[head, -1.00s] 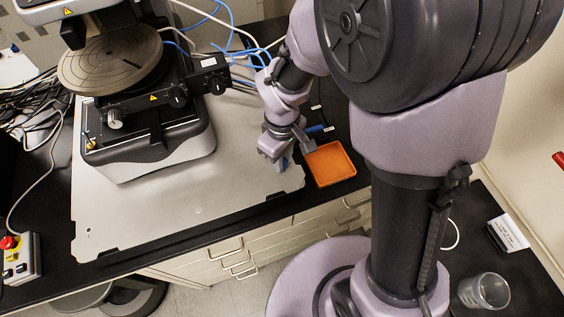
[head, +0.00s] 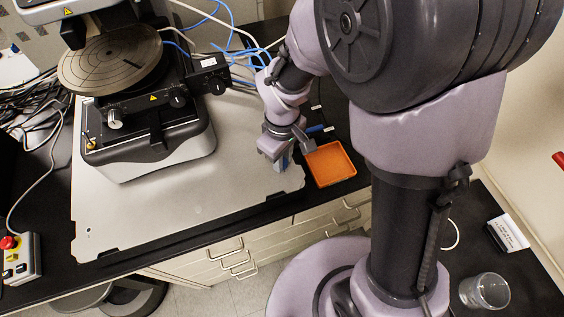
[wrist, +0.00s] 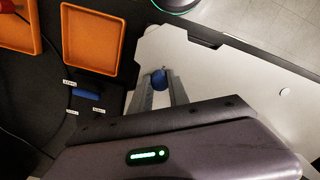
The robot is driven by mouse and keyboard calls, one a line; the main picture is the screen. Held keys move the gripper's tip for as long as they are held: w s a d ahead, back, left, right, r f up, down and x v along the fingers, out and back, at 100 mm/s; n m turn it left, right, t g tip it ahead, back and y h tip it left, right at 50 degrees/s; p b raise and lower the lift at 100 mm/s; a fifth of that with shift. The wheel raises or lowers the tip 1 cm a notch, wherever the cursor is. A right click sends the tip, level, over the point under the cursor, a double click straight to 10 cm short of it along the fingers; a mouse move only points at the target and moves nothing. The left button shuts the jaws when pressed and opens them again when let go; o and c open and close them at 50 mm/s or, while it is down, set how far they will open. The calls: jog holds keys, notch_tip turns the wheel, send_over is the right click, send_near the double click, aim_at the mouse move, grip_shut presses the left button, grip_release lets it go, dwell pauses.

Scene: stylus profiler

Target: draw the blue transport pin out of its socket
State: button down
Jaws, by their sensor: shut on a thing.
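The blue transport pin shows as a round blue head (wrist: 159,77) between my fingertips in the wrist view. It stands at the corner of the pale metal base plate (wrist: 220,68), also seen in the head view (head: 190,205). My gripper (wrist: 157,86) is shut on the pin, with one finger on each side of it. In the head view my gripper (head: 281,162) is low over the plate's right corner, and only a bit of blue shows there. The socket and the pin's lower part are hidden, so I cannot tell how deep the pin sits.
An orange tray (head: 330,164) lies just right of my gripper and looks empty. A second blue piece (wrist: 87,95) lies on the black bench beside small white labels. The profiler (head: 150,135) stands on the plate to the left. A glass (head: 485,291) stands at lower right.

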jog(key=shift+r, duration=0.1)
dwell(0.3)
jog(key=shift+r+p, duration=0.5)
jog(key=shift+r+p, duration=1.9)
jog(key=shift+r, duration=0.35)
notch_tip(320, 180, up, 5)
jog(key=p, duration=0.4)
